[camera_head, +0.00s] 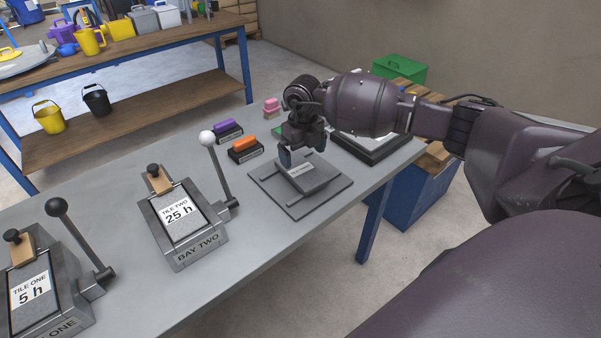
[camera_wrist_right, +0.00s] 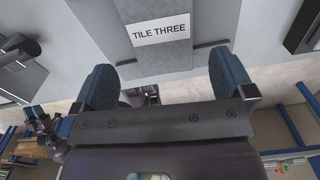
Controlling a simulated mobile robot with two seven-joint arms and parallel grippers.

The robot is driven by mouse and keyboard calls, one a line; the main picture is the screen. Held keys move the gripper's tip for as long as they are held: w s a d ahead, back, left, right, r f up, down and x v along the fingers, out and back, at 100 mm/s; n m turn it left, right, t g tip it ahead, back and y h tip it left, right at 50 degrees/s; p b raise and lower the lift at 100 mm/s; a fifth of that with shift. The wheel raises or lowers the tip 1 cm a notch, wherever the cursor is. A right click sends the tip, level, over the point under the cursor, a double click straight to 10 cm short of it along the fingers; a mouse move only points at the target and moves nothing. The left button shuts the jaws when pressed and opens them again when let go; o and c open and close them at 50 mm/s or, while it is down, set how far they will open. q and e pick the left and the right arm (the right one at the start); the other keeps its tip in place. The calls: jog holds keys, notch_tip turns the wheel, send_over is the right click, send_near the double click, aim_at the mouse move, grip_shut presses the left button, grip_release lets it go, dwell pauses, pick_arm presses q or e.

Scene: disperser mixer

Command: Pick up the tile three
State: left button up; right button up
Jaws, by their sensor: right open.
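Tile three is a grey slab (camera_head: 312,177) lying on a flat dark grey plate (camera_head: 287,205) on the bench. In the right wrist view the tile (camera_wrist_right: 208,14) bears a white label reading TILE THREE. My right gripper (camera_head: 302,150) is open, at the tile's far side in the head view and partly hiding it. In the right wrist view its two blue-grey fingers (camera_wrist_right: 163,76) are spread wide, near the labelled end of the tile. I see no grip on it, and contact cannot be told.
On the bench, bay two (camera_head: 198,250) holds tile two (camera_head: 178,226), and bay one (camera_head: 62,325) holds tile one (camera_head: 30,303); both have upright levers. Purple (camera_head: 227,129) and orange (camera_head: 245,145) items stand behind. A dark framed device (camera_head: 372,150) lies right of the gripper.

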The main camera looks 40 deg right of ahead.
aim_at(302, 171)
jog(key=shift+f+b, duration=0.3)
jog(key=shift+f, duration=2.9)
jog(key=c, duration=0.9)
jog(key=shift+r, duration=0.1)
jog(key=shift+c, duration=0.8)
jog(key=shift+r, duration=0.1)
